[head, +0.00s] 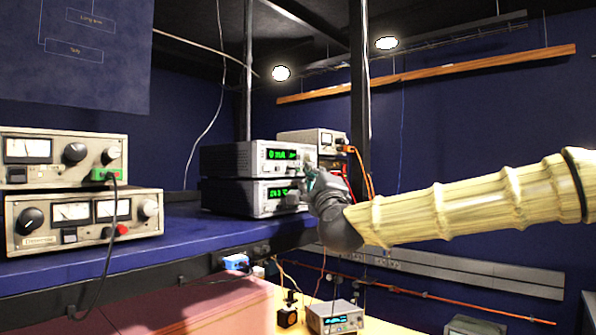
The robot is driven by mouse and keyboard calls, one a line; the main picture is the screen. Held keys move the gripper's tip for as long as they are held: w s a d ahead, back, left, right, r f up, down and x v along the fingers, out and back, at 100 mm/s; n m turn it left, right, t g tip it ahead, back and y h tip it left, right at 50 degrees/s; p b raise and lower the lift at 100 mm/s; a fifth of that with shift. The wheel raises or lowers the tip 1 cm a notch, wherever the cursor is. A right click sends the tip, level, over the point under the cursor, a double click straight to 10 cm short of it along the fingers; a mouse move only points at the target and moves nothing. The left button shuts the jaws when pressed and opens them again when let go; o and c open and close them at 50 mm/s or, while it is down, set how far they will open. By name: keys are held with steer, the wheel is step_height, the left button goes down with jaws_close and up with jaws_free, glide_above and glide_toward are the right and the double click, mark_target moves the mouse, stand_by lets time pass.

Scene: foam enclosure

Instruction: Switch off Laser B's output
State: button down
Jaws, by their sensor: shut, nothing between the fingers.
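Two stacked instruments with green displays stand on the blue shelf, an upper unit (272,157) and a lower unit (262,196). Their right front parts are partly hidden by my gripper (310,178). My gripper is shut and empty, with its tips close to the right side of the two front panels. I cannot tell whether it touches them. No readable label marks either one as Laser B. A smaller instrument with a lit display (336,317) sits on the lower bench; its label is also too small to read.
Two beige metered units (62,158) and (85,219) are stacked at the left of the blue shelf (185,237). Another box (313,138) with orange cables stands behind the stack. A dark vertical post (360,80) rises beside my arm. The shelf between the stacks is clear.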

steer(key=shift+w+a+b, duration=0.35)
steer(key=shift+a+b, duration=0.25)
steer(key=shift+a, duration=0.05)
stand_by(1.4)
steer(key=shift+d, duration=0.1)
steer(key=shift+s+d+b, duration=0.45)
steer(key=shift+d+b, duration=0.1)
steer(key=shift+b, duration=0.05)
stand_by(0.4)
steer(key=s+d+b, duration=0.1)
steer(key=d, duration=0.1)
steer(key=s+d+b, duration=0.1)
steer(key=s+d, duration=0.1)
stand_by(0.5)
steer(key=shift+w+f+b, duration=0.1)
steer(key=shift+b, duration=0.2)
stand_by(0.3)
